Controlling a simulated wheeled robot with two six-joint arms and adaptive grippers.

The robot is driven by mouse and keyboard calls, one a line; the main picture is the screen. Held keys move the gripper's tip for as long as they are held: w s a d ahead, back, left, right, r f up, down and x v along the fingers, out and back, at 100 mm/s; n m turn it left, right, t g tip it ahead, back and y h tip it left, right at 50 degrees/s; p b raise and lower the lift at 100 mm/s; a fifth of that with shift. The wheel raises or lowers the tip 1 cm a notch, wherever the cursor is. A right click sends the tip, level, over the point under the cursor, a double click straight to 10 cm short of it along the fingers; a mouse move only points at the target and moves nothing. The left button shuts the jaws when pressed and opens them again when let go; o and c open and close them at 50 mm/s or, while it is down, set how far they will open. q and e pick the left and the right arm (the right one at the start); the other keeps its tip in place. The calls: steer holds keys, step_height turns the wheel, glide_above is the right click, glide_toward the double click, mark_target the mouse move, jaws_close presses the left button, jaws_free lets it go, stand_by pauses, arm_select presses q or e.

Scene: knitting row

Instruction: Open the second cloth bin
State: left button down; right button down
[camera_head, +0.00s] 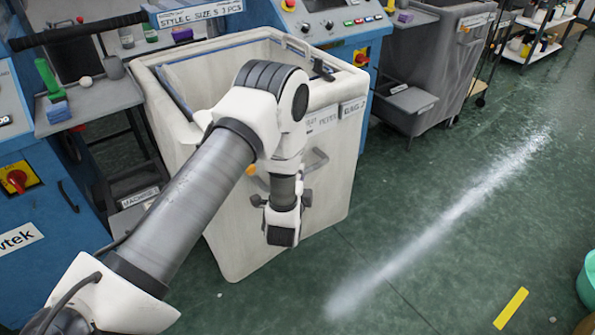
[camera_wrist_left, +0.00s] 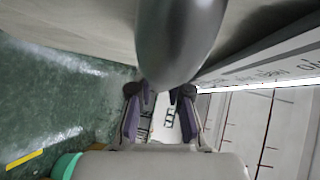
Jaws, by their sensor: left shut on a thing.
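A cream cloth bin (camera_head: 235,235) with a blue-edged rim stands upright between blue machines. Its top is open, and its inside is partly hidden by my left arm. A grey curved handle (camera_head: 318,160) shows on its front, partly behind my wrist. My left gripper (camera_head: 283,198) is at the bin's front, by this handle. In the left wrist view, the left gripper's fingers (camera_wrist_left: 160,112) are close around the end of a smooth grey rounded piece (camera_wrist_left: 180,40), likely the handle. The exact contact is hidden. My right gripper does not show.
A grey bin (camera_head: 435,55) stands farther back, with a small grey tray (camera_head: 410,100) at its front. Blue machines (camera_head: 40,185) flank the cream bin closely. The green floor to the right is clear, apart from a yellow strip (camera_head: 511,308) and a teal tub (camera_head: 587,280).

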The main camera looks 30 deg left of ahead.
arm_select(q)
steer(key=shift+s+d, duration=0.1)
steer(key=shift+d, duration=0.05)
steer(key=c, duration=1.1)
jaws_free()
steer(key=v, duration=1.2)
